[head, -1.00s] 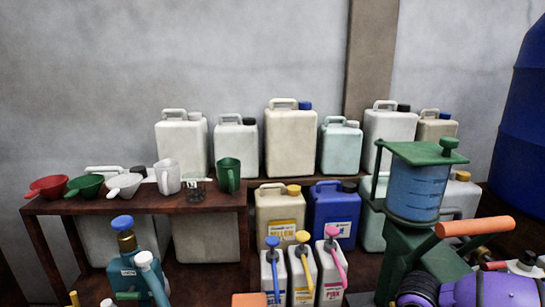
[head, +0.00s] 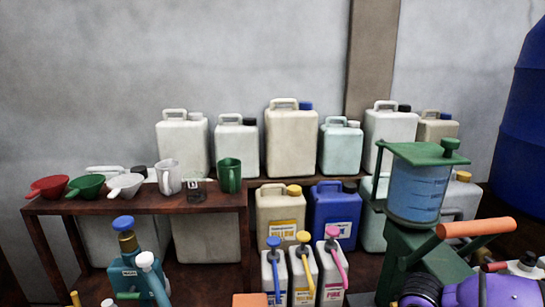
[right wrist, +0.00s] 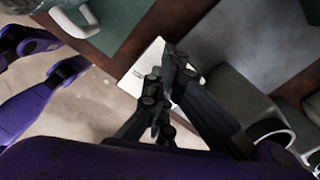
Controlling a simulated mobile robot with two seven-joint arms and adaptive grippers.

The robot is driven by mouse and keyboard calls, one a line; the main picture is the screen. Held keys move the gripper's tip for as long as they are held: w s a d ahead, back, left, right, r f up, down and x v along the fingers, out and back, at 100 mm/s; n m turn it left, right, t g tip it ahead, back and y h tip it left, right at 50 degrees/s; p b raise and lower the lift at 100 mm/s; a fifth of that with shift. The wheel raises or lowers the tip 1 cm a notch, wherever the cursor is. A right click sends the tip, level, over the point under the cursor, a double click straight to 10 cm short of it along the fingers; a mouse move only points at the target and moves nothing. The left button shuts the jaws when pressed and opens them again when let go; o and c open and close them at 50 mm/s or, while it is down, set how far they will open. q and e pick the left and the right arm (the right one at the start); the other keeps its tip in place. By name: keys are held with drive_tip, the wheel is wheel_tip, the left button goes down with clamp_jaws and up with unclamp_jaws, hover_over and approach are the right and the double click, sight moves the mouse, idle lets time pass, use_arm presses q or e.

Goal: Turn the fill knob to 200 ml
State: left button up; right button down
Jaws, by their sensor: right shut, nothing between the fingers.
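No knob shows a readable "fill" or 200 ml mark, so I cannot tell which one is the fill knob. A blue round knob (head: 123,222) tops a brass neck on a teal vessel (head: 128,274) at the lower left of the head view. A green knob (head: 450,144) sits on the green lid of a blue graduated cylinder (head: 415,191) at the right. My right gripper (right wrist: 171,70) is shut and empty in the right wrist view. Its tips overlap a pale panel (right wrist: 136,76) with small markings; contact cannot be told. My left gripper is not in view.
A wooden shelf (head: 140,204) holds funnels, jugs and a small dark item. Several canisters stand behind. Three pump bottles (head: 303,270) with blue, yellow and pink spouts stand front centre. An orange handle (head: 475,228) juts out beside the cylinder. A large blue tank (head: 520,120) fills the right edge.

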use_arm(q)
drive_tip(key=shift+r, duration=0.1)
use_arm(e)
drive_tip(key=shift+s+d+f, duration=0.25)
drive_tip(key=shift+s+f, duration=0.15)
drive_tip(key=shift+f, duration=0.2)
drive_tip(key=shift+w+d, duration=0.2)
drive_tip(key=shift+d, duration=0.1)
use_arm(q)
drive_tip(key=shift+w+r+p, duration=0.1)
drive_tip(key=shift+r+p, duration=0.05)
drive_tip(key=shift+p, duration=0.15)
use_arm(e)
drive_tip(key=shift+w+d, duration=0.25)
drive_tip(key=shift+d, duration=0.35)
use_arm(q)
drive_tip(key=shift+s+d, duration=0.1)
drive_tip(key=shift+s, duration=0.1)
use_arm(e)
drive_tip(key=shift+w+r, duration=0.15)
drive_tip(key=shift+w, duration=0.2)
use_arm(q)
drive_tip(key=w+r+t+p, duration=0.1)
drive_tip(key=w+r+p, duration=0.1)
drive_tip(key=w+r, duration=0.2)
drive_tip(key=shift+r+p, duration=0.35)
use_arm(e)
wheel_tip(320, 180, up, 6)
drive_tip(key=shift+w+a+r, duration=0.2)
drive_tip(key=shift+w, duration=0.1)
